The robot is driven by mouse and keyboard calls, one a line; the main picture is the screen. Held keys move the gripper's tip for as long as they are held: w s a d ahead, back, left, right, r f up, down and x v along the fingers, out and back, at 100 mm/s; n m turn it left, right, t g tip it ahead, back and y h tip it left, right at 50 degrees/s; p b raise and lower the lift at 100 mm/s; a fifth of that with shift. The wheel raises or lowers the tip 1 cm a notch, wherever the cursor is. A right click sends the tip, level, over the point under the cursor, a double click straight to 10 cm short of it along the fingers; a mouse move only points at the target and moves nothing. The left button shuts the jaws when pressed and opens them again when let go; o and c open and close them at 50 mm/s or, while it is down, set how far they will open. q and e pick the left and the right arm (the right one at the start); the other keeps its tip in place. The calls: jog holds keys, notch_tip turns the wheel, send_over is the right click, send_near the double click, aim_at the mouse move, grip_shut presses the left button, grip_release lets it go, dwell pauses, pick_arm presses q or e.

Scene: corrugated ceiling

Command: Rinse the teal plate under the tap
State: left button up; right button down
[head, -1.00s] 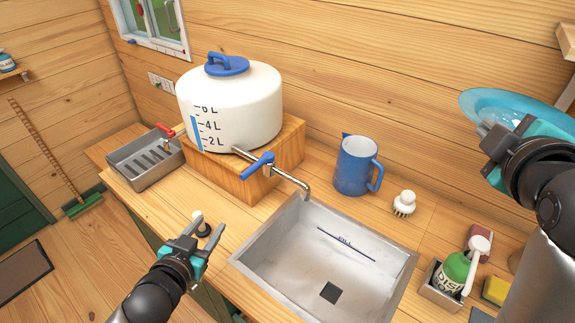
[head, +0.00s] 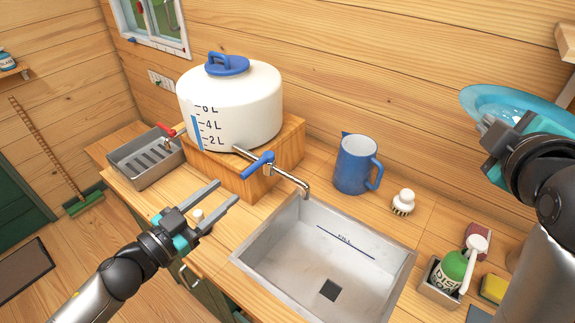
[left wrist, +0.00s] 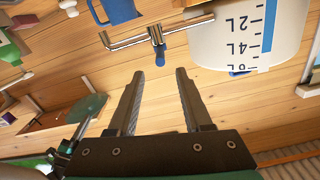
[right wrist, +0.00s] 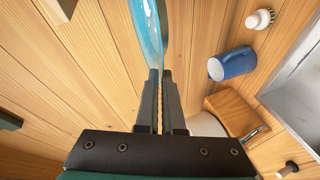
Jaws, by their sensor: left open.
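The teal plate (head: 497,99) is up at the right of the head view, held by my right gripper (head: 487,146). In the right wrist view the fingers (right wrist: 160,72) are shut on the edge of the plate (right wrist: 148,30). The tap (head: 295,181), a metal spout with a blue handle (head: 258,165), comes out of the white water tank (head: 240,100) and hangs over the sink's back left edge. My left gripper (head: 228,191) is open and empty, left of and below the handle. The left wrist view shows the handle (left wrist: 158,42) beyond the open fingers (left wrist: 157,75).
The metal sink (head: 330,245) is empty. A blue jug (head: 355,165) and a white brush (head: 404,202) stand behind it. A soap bottle (head: 455,268) and a yellow sponge (head: 493,289) are at right. A grey drying tray (head: 148,163) sits left of the tank's wooden stand (head: 245,172).

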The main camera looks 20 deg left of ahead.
aim_at(265, 159)
pick_arm(q)
jog(key=x, duration=1)
jog(key=shift+d+p, duration=0.1)
jog(key=shift+p, duration=0.25)
grip_shut()
dwell(1.1)
